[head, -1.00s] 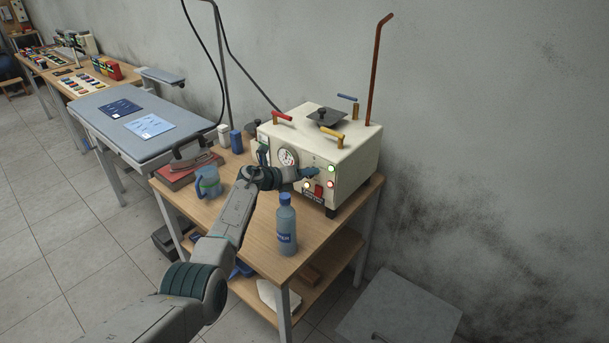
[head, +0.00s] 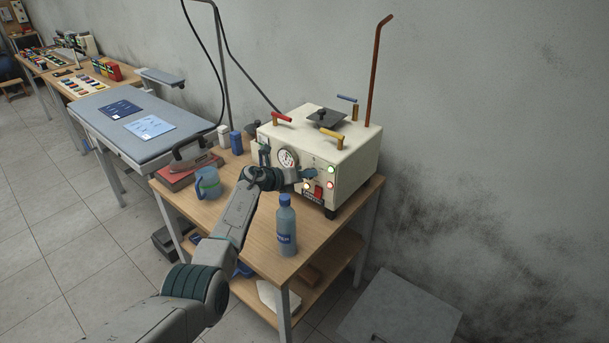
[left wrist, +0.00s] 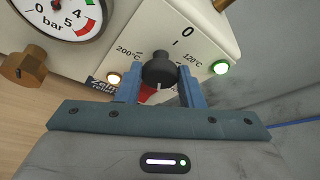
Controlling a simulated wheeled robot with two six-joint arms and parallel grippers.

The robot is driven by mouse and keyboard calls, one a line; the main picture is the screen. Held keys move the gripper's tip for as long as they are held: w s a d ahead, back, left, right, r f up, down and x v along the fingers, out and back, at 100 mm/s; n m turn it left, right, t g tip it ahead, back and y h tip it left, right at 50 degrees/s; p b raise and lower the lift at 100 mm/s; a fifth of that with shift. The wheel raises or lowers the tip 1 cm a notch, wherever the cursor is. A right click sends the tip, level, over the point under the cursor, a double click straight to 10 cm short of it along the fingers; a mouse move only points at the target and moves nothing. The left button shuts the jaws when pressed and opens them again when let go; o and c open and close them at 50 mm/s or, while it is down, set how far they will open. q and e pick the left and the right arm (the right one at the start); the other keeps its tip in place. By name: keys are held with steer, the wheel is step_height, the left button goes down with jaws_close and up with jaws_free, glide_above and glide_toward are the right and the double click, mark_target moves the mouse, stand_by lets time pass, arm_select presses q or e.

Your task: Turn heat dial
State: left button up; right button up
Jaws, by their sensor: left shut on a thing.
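The heat dial (left wrist: 159,70) is a black round knob on the cream front panel of the steam unit (head: 345,160). The panel is marked 0, 120°C and 200°C around it. A small white mark shows on the knob's lower side in the left wrist view. My left gripper (left wrist: 160,86) has its two blue fingers on either side of the knob and is shut on it. In the head view my left gripper (head: 309,174) is at the unit's front and hides the dial. My right gripper is in neither view.
A pressure gauge (left wrist: 62,14) and a lit green lamp (left wrist: 221,67) flank the dial. A blue-capped bottle (head: 286,228) stands close below my left arm on the wooden table (head: 262,232). A blue mug (head: 208,184) and an iron (head: 190,155) are to the left.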

arm_select(q)
steer(key=shift+s+d+m+t+y+p, duration=0.15)
steer(key=shift+m+t+y+p, duration=0.4)
steer(key=shift+m+y, duration=1.15)
steer(key=shift+m+h, duration=0.3)
steer(key=shift+m, duration=0.1)
steer(key=o, duration=0.9)
steer(key=shift+o, duration=0.2)
steer(key=b+v, duration=0.1)
steer(key=v, duration=0.9)
steer(key=shift+s+a+b, duration=0.3)
steer(key=shift+b, duration=0.1)
